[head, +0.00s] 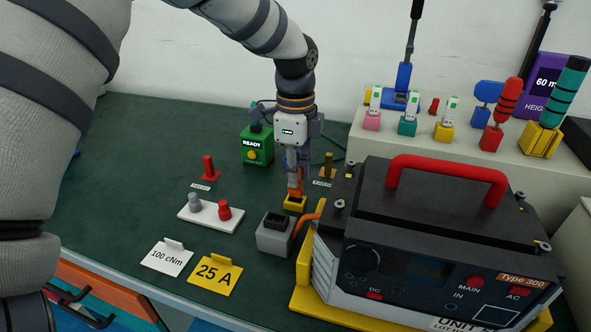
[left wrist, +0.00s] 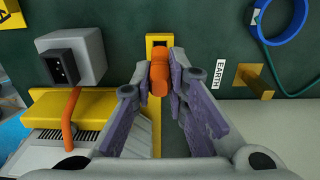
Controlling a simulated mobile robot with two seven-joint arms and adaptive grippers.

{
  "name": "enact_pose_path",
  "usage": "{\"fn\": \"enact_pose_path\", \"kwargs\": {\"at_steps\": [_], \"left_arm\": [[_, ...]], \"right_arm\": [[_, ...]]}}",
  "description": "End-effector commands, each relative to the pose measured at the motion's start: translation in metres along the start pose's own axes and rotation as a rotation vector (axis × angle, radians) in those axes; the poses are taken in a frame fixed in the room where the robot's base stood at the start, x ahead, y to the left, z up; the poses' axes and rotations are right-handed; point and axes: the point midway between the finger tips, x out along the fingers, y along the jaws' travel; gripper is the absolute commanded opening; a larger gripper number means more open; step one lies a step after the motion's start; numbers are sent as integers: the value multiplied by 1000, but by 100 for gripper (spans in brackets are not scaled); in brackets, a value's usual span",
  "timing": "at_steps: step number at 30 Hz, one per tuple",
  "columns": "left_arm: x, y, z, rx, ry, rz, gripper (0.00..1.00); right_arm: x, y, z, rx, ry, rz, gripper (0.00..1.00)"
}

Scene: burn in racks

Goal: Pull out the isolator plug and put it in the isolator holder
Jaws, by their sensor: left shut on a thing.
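The isolator plug is an orange piece (head: 295,190) between the fingers of my left gripper (head: 297,172). In the left wrist view, the gripper (left wrist: 158,85) is shut on the orange plug (left wrist: 159,77), a finger on each side. A small yellow block with a dark opening, apparently the isolator holder (head: 295,204), sits on the green mat just under the plug. It also shows just beyond the plug in the left wrist view (left wrist: 158,41). I cannot tell whether the plug touches the holder. My right gripper is not in view.
A grey socket block (head: 273,238) with an orange cable stands in front of the holder. The black unit with a red handle (head: 447,172) is close on the right. A brass post (left wrist: 254,80) stands beside the holder. A green READY box (head: 257,146) is behind left.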

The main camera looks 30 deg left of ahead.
Motion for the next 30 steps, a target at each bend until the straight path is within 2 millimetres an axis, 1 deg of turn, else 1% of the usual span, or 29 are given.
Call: {"fn": "enact_pose_path", "kwargs": {"at_steps": [30], "left_arm": [[21,0,0,0,-1,2,0]], "right_arm": [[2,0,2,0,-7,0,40]]}}
